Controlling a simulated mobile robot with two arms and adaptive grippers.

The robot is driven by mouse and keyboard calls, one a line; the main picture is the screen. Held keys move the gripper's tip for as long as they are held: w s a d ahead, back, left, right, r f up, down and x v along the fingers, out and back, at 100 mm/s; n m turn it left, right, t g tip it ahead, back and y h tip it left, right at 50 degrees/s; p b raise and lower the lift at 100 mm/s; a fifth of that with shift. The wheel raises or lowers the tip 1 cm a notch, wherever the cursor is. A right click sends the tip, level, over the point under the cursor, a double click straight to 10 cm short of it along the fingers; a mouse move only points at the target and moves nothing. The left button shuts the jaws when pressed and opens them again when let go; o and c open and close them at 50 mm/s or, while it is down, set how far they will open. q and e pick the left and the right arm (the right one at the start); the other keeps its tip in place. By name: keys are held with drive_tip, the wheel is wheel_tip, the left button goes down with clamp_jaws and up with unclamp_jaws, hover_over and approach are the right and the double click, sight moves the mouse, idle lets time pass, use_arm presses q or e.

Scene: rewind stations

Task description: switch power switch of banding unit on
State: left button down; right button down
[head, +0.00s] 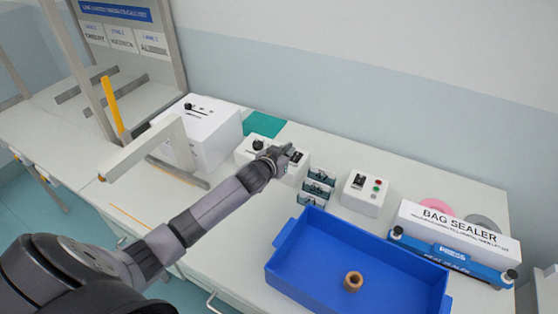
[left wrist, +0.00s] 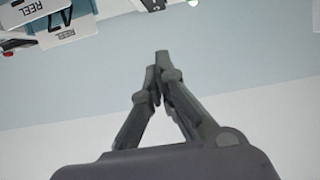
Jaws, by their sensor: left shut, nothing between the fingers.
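My left gripper (head: 283,160) is at the white box with a black knob (head: 259,145), at or just over its right end, where a dark switch partly shows. I cannot tell whether they touch. In the left wrist view the fingers of my left gripper (left wrist: 158,70) are together, with nothing between them. No readable label shows which box is the banding unit. My right gripper is not in view.
Small dark-fronted holders (head: 318,187) stand between the two boxes. A blue tray (head: 283,272) with a brown ring (head: 353,281) lies in front. The bag sealer (head: 450,235) is at right. A larger white machine with an arm (head: 205,130) stands left, near a yellow upright bar (head: 112,103).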

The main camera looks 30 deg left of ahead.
use_arm(q)
drive_tip(key=s, duration=0.4)
drive_tip(key=s+b, duration=0.1)
drive_tip(key=shift+s+d+r, duration=0.1)
drive_tip(key=shift+s+r, duration=0.2)
drive_tip(key=shift+s, duration=0.1)
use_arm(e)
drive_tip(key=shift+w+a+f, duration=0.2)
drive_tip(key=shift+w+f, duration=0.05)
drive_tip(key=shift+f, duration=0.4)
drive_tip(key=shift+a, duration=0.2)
